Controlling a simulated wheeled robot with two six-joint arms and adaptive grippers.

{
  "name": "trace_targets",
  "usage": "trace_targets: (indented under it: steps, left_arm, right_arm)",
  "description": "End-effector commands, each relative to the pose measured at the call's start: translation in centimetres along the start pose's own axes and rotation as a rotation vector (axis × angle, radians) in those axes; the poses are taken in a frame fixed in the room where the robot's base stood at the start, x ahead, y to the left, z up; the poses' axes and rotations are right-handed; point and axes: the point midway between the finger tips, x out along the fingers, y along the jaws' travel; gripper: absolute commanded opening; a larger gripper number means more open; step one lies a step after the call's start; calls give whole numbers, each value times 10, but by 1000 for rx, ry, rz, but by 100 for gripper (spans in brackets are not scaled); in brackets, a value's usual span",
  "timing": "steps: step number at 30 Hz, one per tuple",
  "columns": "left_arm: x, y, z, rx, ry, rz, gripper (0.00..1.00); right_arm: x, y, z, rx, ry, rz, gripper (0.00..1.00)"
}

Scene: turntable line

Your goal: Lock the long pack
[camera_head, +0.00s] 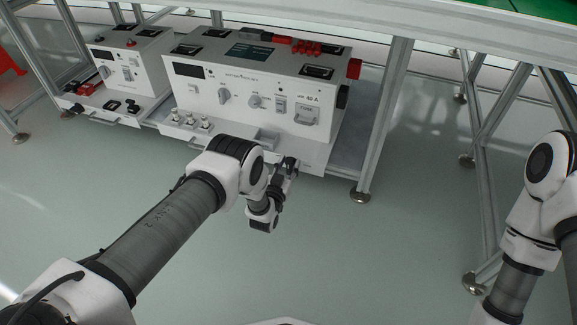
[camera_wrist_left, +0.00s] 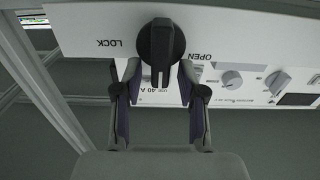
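The long pack (camera_head: 232,99) is a long white unit with dials and a "40 A" label, standing on the frame's lower shelf. In the left wrist view, a black lock knob (camera_wrist_left: 161,42) sits on a white panel between the words LOCK and OPEN. Its bar points down in the picture, along my fingers. My left gripper (camera_wrist_left: 160,72) is open, with one finger on each side of the bar and visible gaps. In the head view, my left gripper (camera_head: 288,166) is at the pack's lower front right and hides the knob. My right gripper is out of view.
A shorter white pack (camera_head: 132,68) stands on the shelf to the left. A metal post (camera_head: 385,115) rises right of the long pack, and the worktop edge (camera_head: 400,25) runs above. The green-grey floor (camera_head: 350,245) in front is clear.

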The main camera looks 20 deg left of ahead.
Motion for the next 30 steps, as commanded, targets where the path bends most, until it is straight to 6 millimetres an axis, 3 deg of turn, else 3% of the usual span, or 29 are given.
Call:
trace_targets:
  steps: [1, 3, 17, 30]
  left_arm:
    - [0, 0, 0, 0, 0, 0, 18]
    - [0, 0, 0, 0, 0, 0, 0]
    - [0, 1, 0, 38, 0, 0, 0]
    - [-1, 8, 2, 327, -1, 0, 0]
  right_arm:
    - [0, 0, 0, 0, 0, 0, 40]
    - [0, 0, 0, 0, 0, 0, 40]
    - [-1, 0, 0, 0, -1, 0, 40]
    - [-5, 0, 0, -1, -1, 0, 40]
